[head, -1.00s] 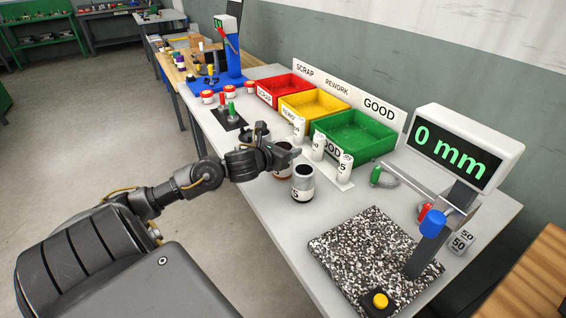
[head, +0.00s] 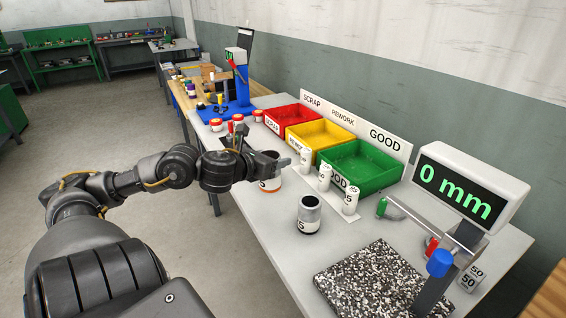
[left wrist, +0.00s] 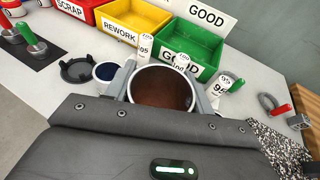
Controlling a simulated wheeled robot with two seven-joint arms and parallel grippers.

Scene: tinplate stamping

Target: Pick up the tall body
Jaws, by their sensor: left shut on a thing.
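My left gripper (head: 268,167) is shut on the tall body (head: 270,185), a whitish open cylinder with an orange mark low on its side. In the left wrist view, the tall body (left wrist: 165,70) stands between the two grey fingers (left wrist: 162,92), and its brown inside shows. The gripper hides much of it in the head view. It seems to be held upright; the exact gap beneath it is hard to tell. Another can (head: 309,213), with a dark top and a white label, stands apart on the table. My right gripper is out of view.
A dark-blue-lined can (left wrist: 106,72) and a black ring (left wrist: 76,70) are left of the fingers. A gauge reading 0 mm (head: 455,190) and speckled plate (head: 370,285) are at right.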

